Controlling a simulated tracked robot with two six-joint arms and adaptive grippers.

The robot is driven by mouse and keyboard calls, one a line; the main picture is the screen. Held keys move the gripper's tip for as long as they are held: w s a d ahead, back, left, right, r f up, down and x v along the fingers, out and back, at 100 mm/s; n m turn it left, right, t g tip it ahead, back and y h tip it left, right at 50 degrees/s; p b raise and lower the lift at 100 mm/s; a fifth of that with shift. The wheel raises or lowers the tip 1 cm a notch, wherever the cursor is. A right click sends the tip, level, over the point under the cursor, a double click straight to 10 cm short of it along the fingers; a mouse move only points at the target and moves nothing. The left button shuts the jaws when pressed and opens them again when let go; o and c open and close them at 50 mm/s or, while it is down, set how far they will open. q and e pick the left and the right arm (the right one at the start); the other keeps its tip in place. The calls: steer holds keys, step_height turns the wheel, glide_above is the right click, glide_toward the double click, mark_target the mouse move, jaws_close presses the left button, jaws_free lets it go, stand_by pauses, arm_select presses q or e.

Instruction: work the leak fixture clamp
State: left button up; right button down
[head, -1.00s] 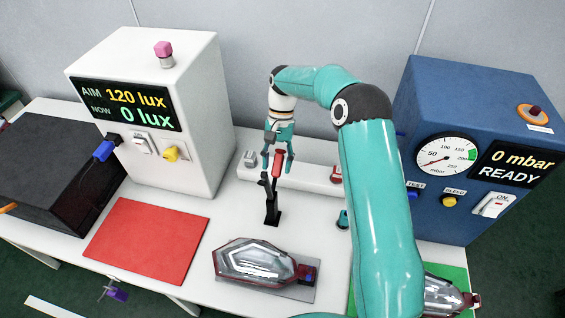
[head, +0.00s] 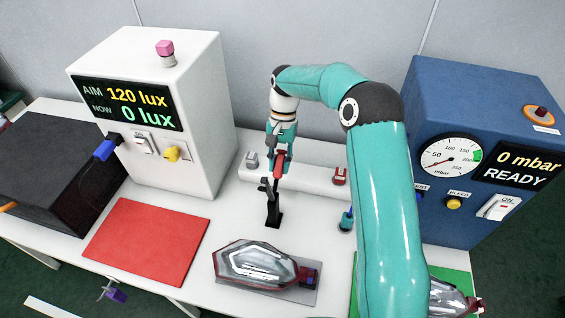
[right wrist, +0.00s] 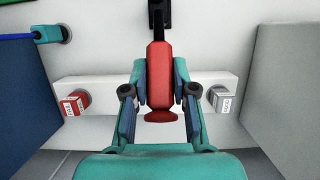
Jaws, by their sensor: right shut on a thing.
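The leak fixture clamp is a black toggle clamp (head: 273,212) with a red handle (head: 279,168), standing on the white table behind a clear-lensed tail lamp (head: 256,264). The lamp lies on a grey plate (head: 300,294). My right gripper (head: 283,150) comes down from above and behind the clamp and is shut on the red handle. In the right wrist view the red handle (right wrist: 160,80) sits between the two fingers (right wrist: 160,100), its flared end toward me. The clamp handle stands upright. My left gripper is not in view.
A white rail (head: 310,182) behind the clamp carries a grey block (head: 251,160) and a red block (head: 339,176). A white lux box (head: 205,110) stands left, a blue pressure box (head: 480,100) right reading 0 mbar READY. A red mat (head: 147,240) lies front left.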

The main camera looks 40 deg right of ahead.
steer(key=shift+s+a+r+t+h+b, duration=0.15)
steer(key=shift+a+t+h+b, duration=0.15)
steer(key=shift+t+h+b, duration=0.5)
steer(key=shift+s+a+r+b, duration=0.15)
steer(key=shift+r+b, duration=0.15)
steer(key=shift+b, duration=0.3)
steer(key=shift+r, duration=0.1)
steer(key=c, duration=0.9)
jaws_free()
steer(key=r, duration=0.4)
steer(key=d+r, duration=0.1)
steer(key=r, duration=0.2)
steer(key=w+r, duration=0.1)
steer(key=r, duration=0.3)
steer(key=shift+d+r, duration=0.2)
steer(key=shift+r, duration=0.15)
